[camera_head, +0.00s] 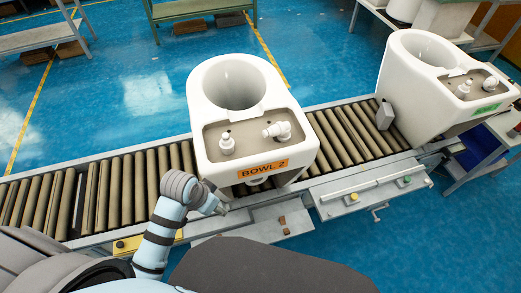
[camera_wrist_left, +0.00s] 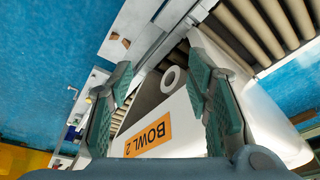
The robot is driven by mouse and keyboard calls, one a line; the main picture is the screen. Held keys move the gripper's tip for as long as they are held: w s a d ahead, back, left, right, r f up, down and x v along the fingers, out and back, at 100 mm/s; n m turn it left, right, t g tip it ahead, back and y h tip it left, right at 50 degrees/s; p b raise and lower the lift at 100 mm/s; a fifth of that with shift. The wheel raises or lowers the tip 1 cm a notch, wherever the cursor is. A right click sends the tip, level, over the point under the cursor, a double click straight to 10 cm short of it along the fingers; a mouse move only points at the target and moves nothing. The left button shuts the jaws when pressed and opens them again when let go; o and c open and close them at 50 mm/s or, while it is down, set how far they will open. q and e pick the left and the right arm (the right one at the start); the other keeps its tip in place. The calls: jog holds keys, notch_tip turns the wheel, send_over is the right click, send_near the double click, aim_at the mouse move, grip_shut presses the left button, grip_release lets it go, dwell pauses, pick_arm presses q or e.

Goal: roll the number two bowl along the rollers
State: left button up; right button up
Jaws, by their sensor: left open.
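The number two bowl (camera_head: 222,128) is a white toilet unit with an orange BOWL 2 label (camera_head: 263,172). It stands upright on the roller conveyor (camera_head: 120,192) near the middle of the head view. My left gripper (camera_head: 219,207) is low at the bowl's front left corner, by the conveyor's near rail. In the left wrist view the gripper (camera_wrist_left: 160,68) is open, with the bowl's underside and its label (camera_wrist_left: 148,137) showing beyond and between the fingers. I see no grip on the bowl; whether a finger touches it, I cannot tell. My right gripper is out of view.
Another white toilet unit (camera_head: 412,88) with a green label stands farther right along the conveyor, a small grey block (camera_head: 384,116) beside it. The rollers left of the number two bowl are bare. A control panel (camera_head: 365,195) juts from the near side.

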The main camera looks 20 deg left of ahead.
pick_arm(q)
notch_tip(320, 180, up, 5)
jog(key=w+d+m, duration=0.1)
jog(key=w+m, duration=0.1)
jog(key=w, duration=0.1)
jog(key=m+h, duration=0.3)
jog(key=m, duration=0.3)
send_near(262, 155)
jog(key=shift+g, duration=0.3)
jog(key=b+x, duration=0.3)
jog(key=x, duration=0.6)
jog(key=shift+w+f, duration=0.1)
jog(key=shift+w, duration=0.1)
grip_shut()
jog(key=shift+d, duration=0.1)
